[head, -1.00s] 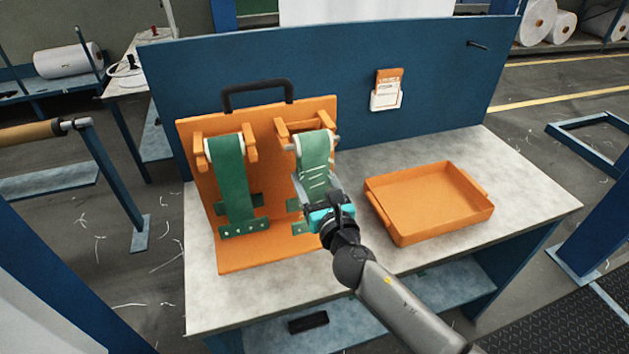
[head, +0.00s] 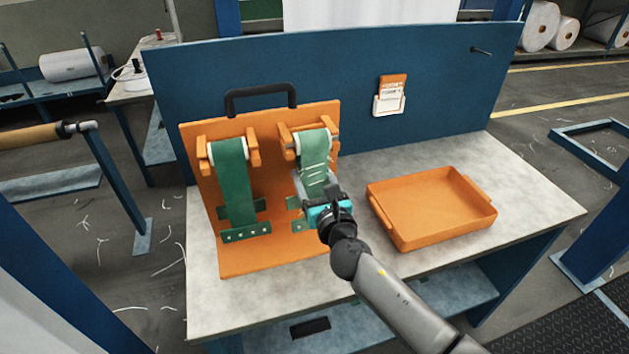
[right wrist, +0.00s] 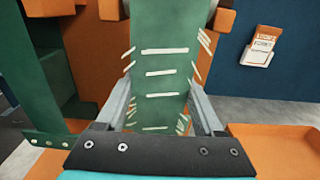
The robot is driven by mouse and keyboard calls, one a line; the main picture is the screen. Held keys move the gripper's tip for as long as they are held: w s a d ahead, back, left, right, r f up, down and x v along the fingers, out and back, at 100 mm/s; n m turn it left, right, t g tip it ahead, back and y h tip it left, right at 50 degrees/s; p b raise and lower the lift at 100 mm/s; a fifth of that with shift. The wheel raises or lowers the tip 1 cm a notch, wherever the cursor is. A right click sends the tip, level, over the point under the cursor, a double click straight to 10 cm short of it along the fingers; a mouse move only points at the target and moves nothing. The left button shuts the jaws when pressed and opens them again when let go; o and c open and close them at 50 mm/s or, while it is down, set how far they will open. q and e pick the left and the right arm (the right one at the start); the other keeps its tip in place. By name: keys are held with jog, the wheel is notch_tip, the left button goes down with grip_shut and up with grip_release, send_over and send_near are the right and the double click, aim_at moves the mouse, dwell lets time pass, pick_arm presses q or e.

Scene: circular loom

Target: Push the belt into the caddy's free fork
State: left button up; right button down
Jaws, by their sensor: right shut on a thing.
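The orange caddy (head: 270,240) is an upright board with a black handle, standing on the left of the table. Its left fork (head: 253,150) holds a green belt (head: 236,180). A second green belt (head: 314,143) with white marks hangs at the right fork (head: 286,140). Its top lies between the fork's arms; how deep it sits I cannot tell. My right gripper (head: 322,192) is shut on this belt's lower part. The right wrist view shows the marked belt (right wrist: 160,55) between my fingers (right wrist: 160,115). My left gripper is not in view.
An empty orange tray (head: 432,206) stands on the table (head: 520,195) right of the caddy. A blue panel (head: 350,70) with a card holder (head: 389,104) rises behind. The table is bare at the far right and along the front edge.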

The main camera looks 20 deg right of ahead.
jog(key=shift+w, duration=0.5)
grip_release()
jog(key=shift+f, duration=0.1)
jog(key=s, duration=1.5)
jog(key=shift+d, duration=0.25)
